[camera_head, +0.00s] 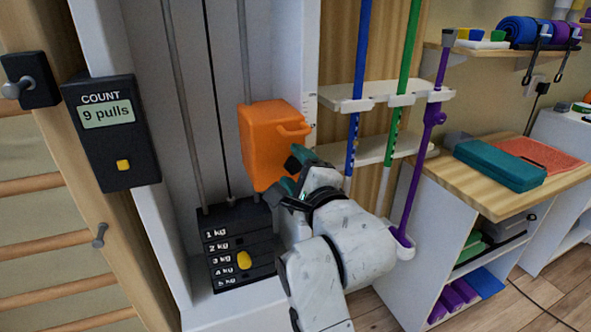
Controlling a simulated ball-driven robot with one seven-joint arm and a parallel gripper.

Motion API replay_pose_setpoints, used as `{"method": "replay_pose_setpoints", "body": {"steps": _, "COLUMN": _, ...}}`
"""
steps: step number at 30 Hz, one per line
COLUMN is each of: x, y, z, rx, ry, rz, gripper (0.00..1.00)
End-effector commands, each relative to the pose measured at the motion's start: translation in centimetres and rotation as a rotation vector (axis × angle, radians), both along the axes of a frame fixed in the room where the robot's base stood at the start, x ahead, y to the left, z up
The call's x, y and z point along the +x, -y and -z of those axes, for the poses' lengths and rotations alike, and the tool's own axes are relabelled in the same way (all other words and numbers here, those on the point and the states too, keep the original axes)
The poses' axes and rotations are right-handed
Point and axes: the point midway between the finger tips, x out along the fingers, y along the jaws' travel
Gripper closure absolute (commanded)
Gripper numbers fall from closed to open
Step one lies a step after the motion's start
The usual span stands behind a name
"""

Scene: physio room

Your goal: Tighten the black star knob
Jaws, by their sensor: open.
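My gripper (290,174) is in front of the lower right part of an orange housing (268,140) with a loop handle on its right side. The housing sits on the white upright frame of a pulley weight machine. My gripper's dark and teal fingers are open and appear close to the housing; I cannot tell whether they touch it. I cannot clearly make out a black star knob; the gripper and wrist cover the housing's lower right edge, and a knob there would be hidden.
A weight stack (238,245) with a yellow pin stands below the housing. A black counter box (112,135) reading "9 pulls" is at left. Coloured poles (356,90) stand in a white rack close on the right. A wooden-topped cabinet (480,190) carries a teal case (500,165).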

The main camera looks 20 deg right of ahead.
Motion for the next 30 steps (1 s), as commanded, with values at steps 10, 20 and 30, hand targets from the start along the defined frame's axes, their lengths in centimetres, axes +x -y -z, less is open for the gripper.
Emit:
{"method": "replay_pose_setpoints", "body": {"steps": 10, "x": -3.2, "y": 0.0, "z": 0.0, "rx": -0.001, "ry": 0.0, "rz": -0.001, "gripper": 0.36}}
{"method": "replay_pose_setpoints", "body": {"steps": 20, "x": -9.2, "y": 0.0, "z": 0.1, "rx": -0.001, "ry": -0.001, "rz": -0.001, "gripper": 0.36}}
{"method": "replay_pose_setpoints", "body": {"steps": 30, "x": -10.8, "y": 0.0, "z": 0.0, "rx": 0.0, "ry": -0.001, "rz": 0.0, "gripper": 0.36}}
